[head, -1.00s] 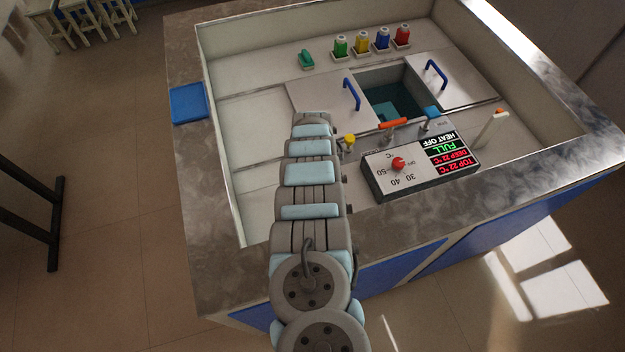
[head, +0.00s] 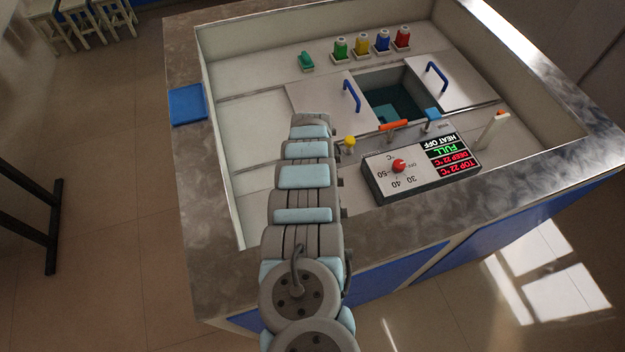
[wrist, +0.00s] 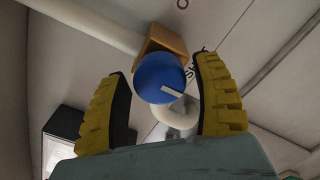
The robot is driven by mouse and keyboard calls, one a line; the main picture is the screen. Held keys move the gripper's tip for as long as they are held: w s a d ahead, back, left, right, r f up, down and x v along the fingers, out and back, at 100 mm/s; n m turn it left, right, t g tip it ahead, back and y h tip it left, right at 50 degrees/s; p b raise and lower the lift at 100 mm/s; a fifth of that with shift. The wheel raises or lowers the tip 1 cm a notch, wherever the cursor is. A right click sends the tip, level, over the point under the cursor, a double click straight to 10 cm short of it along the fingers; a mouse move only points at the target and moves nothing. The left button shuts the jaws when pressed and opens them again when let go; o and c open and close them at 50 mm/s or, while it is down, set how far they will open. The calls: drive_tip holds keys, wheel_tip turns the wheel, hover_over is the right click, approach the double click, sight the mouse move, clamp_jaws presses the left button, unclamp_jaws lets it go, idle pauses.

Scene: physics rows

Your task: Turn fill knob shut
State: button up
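A round blue knob (wrist: 160,78) with a white mark line shows in the wrist view, with a pale curved pipe (wrist: 178,112) beside it and an orange-brown block (wrist: 163,45) behind it. My gripper (wrist: 164,68) has its two yellow ridged fingers apart, one on each side of the knob. In the head view my own arm hides my gripper and this knob. The control panel (head: 420,167) there reads FULL and HEAT OFF.
A red dial (head: 399,166) sits on the panel. An orange handle (head: 394,125), a blue fitting (head: 432,114) and a yellow knob (head: 349,142) stand behind it. Coloured bottles (head: 362,43) line the back. A square opening (head: 410,83) lies between two lids with blue handles.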

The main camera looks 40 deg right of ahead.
drive_tip(key=shift+o, duration=0.3)
drive_tip(key=shift+r, duration=0.15)
wheel_tip(320, 180, up, 12)
idle(0.9)
idle(0.5)
